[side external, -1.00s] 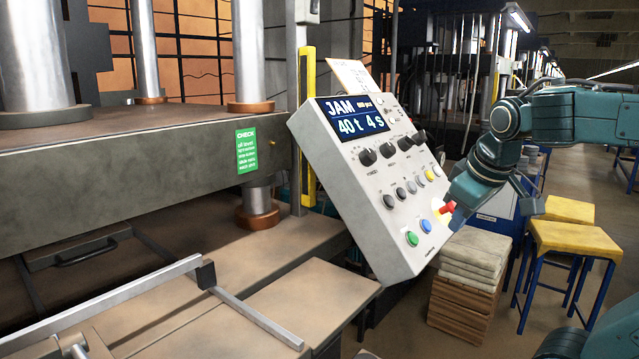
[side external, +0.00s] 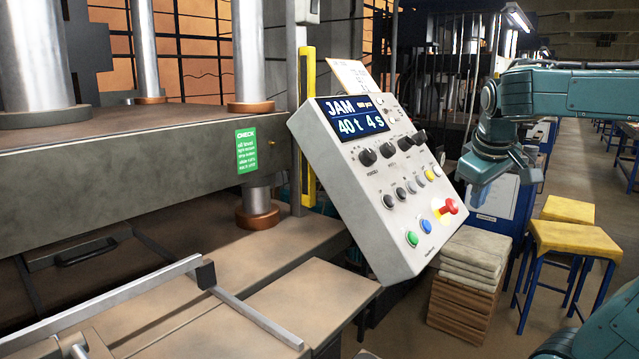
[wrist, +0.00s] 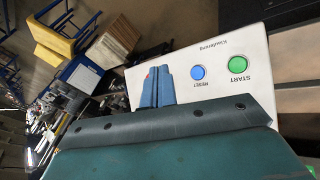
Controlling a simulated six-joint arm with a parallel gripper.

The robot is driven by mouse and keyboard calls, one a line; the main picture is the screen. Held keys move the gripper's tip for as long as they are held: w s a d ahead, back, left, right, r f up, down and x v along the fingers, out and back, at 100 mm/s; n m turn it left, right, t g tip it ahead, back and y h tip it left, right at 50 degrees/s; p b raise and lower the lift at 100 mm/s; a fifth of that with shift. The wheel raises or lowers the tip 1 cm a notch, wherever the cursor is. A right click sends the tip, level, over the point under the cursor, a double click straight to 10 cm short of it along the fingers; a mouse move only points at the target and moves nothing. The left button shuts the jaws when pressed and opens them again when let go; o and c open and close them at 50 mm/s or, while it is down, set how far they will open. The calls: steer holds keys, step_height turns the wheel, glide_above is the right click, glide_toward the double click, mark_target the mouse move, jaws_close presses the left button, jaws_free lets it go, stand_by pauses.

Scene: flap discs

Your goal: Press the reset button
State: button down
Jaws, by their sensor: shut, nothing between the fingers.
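The reset button (side external: 426,226) is the blue one on the lower part of the tilted white control panel (side external: 372,226), between the green start button (side external: 412,238) and a red knob (side external: 447,207). In the wrist view the blue button (wrist: 198,72) has the label RESET beside it, and the green one (wrist: 237,64) reads START. My gripper (side external: 477,196) is shut and empty, in the air to the right of the panel, apart from it. In the wrist view its blue fingers (wrist: 157,80) lie left of the reset button and cover part of the panel.
The panel's screen (side external: 350,115) reads JAM, 40 t, 4 s. Dark knobs and small buttons fill the panel's middle. A press bed stands left of it. Stacked sacks (side external: 474,256) and yellow stools (side external: 572,240) are below right. The air around my gripper is clear.

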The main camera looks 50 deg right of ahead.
steer(key=shift+w+f, duration=1.4)
steer(key=shift+w, duration=0.25)
steer(key=shift+w+f, duration=1.35)
steer(key=shift+w, duration=0.3)
steer(key=shift+w+f, duration=0.55)
steer(key=shift+w, duration=0.1)
stand_by(1.1)
stand_by(0.4)
steer(key=shift+s+r, duration=0.55)
steer(key=shift+s, duration=0.1)
steer(key=shift+s+r, duration=0.1)
steer(key=shift+s+r, duration=1.5)
steer(key=shift+s, duration=0.3)
steer(key=shift+a, duration=0.15)
